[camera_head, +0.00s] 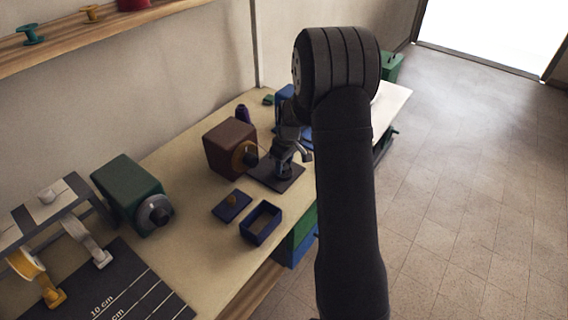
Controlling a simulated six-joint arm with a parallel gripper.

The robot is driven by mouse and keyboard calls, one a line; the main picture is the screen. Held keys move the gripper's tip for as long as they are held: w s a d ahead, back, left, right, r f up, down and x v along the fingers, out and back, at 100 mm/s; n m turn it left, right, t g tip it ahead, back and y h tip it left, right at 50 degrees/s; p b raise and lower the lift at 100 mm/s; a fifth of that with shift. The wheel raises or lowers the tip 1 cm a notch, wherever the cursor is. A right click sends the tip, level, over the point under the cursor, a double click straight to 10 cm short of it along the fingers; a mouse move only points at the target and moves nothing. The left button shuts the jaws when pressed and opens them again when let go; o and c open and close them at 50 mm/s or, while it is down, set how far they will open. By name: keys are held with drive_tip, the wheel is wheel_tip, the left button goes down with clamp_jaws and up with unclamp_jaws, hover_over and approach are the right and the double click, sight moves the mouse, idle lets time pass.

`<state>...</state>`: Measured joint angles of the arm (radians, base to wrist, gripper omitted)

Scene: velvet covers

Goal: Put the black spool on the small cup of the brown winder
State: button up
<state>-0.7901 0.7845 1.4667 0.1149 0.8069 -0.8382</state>
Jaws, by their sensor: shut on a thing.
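The brown winder (229,146) stands on the bench, left of my gripper. Its small round cup (239,164) is on the side facing my gripper. The black spool (250,158) shows as a small dark shape right in front of the cup. My gripper (272,158) is beside the winder, shut on the black spool. The fingers are small and dark in this view. I cannot tell whether the spool touches the cup or is seated on it.
A green winder (130,190) with a grey cup stands at the left. An open blue box (261,223) and its blue lid (231,206) lie in front of the brown winder. A dark plate (277,179) lies below my gripper. A purple spool (243,113) stands behind.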

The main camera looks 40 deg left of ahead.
sight(288, 168)
drive_tip(key=shift+f, duration=0.15)
drive_tip(key=o, duration=0.9)
drive_tip(key=r, duration=0.4)
drive_tip(key=d+r, duration=0.1)
drive_tip(key=r, duration=0.7)
drive_tip(key=shift+d+r, duration=0.2)
drive_tip(key=shift+d, duration=0.05)
